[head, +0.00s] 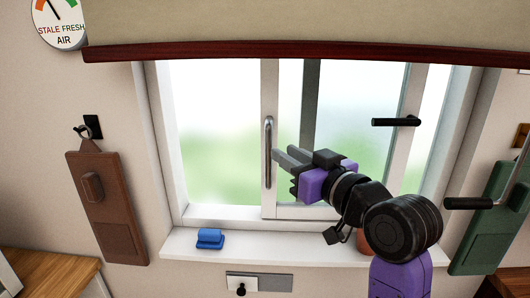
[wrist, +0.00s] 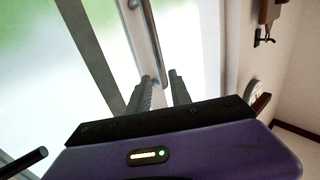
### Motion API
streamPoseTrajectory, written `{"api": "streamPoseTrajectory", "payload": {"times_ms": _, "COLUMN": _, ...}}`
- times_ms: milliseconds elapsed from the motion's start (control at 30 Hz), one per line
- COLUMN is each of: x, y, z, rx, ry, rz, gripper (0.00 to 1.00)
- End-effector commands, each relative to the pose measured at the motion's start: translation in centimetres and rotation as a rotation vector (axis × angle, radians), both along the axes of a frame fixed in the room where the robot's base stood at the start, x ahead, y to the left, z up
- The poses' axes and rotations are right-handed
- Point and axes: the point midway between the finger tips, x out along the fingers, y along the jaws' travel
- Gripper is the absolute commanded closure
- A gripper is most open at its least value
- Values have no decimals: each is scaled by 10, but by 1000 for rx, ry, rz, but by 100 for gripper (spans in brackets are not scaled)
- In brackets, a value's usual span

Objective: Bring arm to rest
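My arm extends from the lower right in front of the window. My gripper (head: 280,156) points left toward the window's upright metal handle (head: 268,140). Its two grey fingers are apart, with nothing seen held between them. In the head view the fingertips are just right of the handle. In the wrist view the fingers (wrist: 161,78) show a gap, and the handle (wrist: 152,45) appears to end at that gap. I cannot tell whether they touch. The sliding window (head: 225,130) shows a dark upright frame part behind my gripper.
A blue object (head: 210,238) sits on the white sill (head: 290,246), and a terracotta-coloured thing is partly hidden behind my arm. A dark handle (head: 396,122) juts out at the right. A brown board (head: 108,205) and a green board (head: 490,220) flank the window. A blind (head: 300,25) hangs above.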

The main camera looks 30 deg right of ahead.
Motion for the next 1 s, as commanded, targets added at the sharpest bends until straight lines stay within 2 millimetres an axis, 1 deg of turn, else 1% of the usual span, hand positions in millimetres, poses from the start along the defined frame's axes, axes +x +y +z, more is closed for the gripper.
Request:
{"api": "streamPoseTrajectory", "payload": {"times_ms": 167, "x": 0, "y": 0, "z": 0, "rx": 0, "ry": 0, "rz": 0, "gripper": 75}}
{"api": "streamPoseTrajectory", "payload": {"times_ms": 267, "x": 0, "y": -1, "z": 4, "rx": 5, "ry": -18, "rz": -3, "gripper": 75}}
{"api": "streamPoseTrajectory", "payload": {"times_ms": 367, "x": -1, "y": -5, "z": 19, "rx": 11, "ry": -77, "rz": -20, "gripper": 75}}
{"api": "streamPoseTrajectory", "payload": {"times_ms": 467, "x": -5, "y": -11, "z": 41, "rx": 10, "ry": -170, "rz": -52, "gripper": 75}}
{"api": "streamPoseTrajectory", "payload": {"times_ms": 500, "x": -8, "y": -14, "z": 45, "rx": 12, "ry": -202, "rz": -64, "gripper": 75}}
{"api": "streamPoseTrajectory", "payload": {"times_ms": 567, "x": -12, "y": -16, "z": 45, "rx": 14, "ry": -240, "rz": -83, "gripper": 75}}
{"api": "streamPoseTrajectory", "payload": {"times_ms": 667, "x": -21, "y": -16, "z": 35, "rx": 19, "ry": -286, "rz": -107, "gripper": 75}}
{"api": "streamPoseTrajectory", "payload": {"times_ms": 767, "x": -30, "y": -13, "z": 19, "rx": 22, "ry": -311, "rz": -124, "gripper": 75}}
{"api": "streamPoseTrajectory", "payload": {"times_ms": 867, "x": -42, "y": -8, "z": -4, "rx": 24, "ry": -323, "rz": -139, "gripper": 75}}
{"api": "streamPoseTrajectory", "payload": {"times_ms": 967, "x": -57, "y": 0, "z": -32, "rx": 23, "ry": -325, "rz": -147, "gripper": 75}}
{"api": "streamPoseTrajectory", "payload": {"times_ms": 1000, "x": -64, "y": 4, "z": -44, "rx": 23, "ry": -323, "rz": -148, "gripper": 75}}
